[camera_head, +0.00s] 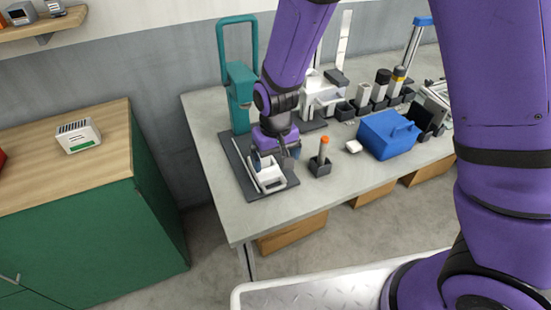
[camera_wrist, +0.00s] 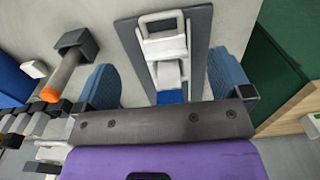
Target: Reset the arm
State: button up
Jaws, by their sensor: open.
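My gripper (camera_head: 277,155) hangs over the left end of the grey workbench (camera_head: 222,205), just above a white device (camera_head: 272,180) on a dark mat. In the wrist view my gripper (camera_wrist: 167,82) has its two blue fingers wide apart. The white device (camera_wrist: 163,45) shows between and beyond them, on its dark mat (camera_wrist: 200,25). I see nothing held between the fingers. My purple arm hides part of the bench and its right end in the head view.
An orange-topped cylinder (camera_head: 320,152) stands in a dark holder close right of my gripper. A teal stand (camera_head: 240,90) rises behind it. A blue box (camera_head: 388,135) and several dark holders fill the bench further right. A green cabinet (camera_head: 90,225) stands left across a floor gap.

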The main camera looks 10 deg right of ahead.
jog(key=s+d+r+m+t+y, duration=0.1)
jog(key=s+d+r, duration=0.1)
jog(key=d+r, duration=0.6)
jog(key=s+d+r+m+t, duration=0.15)
jog(key=d+r, duration=0.35)
jog(key=r, duration=0.8)
jog(key=s+d+r+t, duration=0.1)
jog(key=s+d+r, duration=0.4)
jog(key=s, duration=0.2)
jog(key=s+d+r+t+h, duration=0.1)
jog(key=s+d+r, duration=0.4)
jog(key=s, duration=0.3)
jog(key=shift+m+t, duration=0.35)
